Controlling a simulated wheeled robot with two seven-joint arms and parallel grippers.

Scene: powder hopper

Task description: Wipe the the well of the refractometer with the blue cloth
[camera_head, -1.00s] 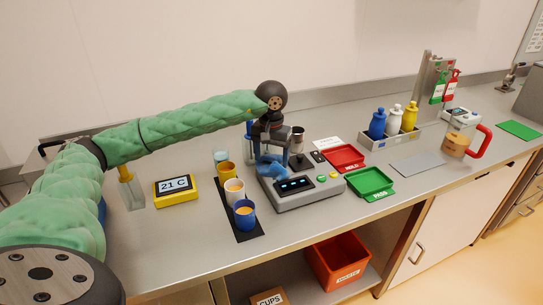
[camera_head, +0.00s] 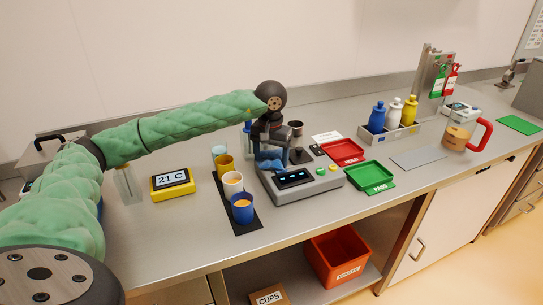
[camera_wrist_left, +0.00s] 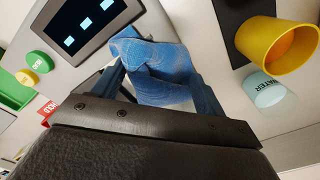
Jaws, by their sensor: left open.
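The refractometer (camera_head: 306,192) is a grey box with a dark lit display; it also shows in the left wrist view (camera_wrist_left: 66,70). The blue cloth (camera_head: 268,165) lies crumpled on its back left part, behind the display. In the left wrist view the cloth (camera_wrist_left: 158,68) sits between my finger pads. The well is not visible; the cloth and gripper cover that area. My left gripper (camera_head: 270,152) points down over the cloth, open, with one finger on each side of it (camera_wrist_left: 157,82). I cannot tell whether the pads touch it. My right gripper is not in view.
Several cups, including a blue one (camera_head: 242,208) and a yellow one (camera_wrist_left: 278,44), stand on a dark strip left of the refractometer. Red (camera_head: 344,151) and green (camera_head: 370,177) trays lie to its right. A yellow temperature display (camera_head: 172,184) stands farther left.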

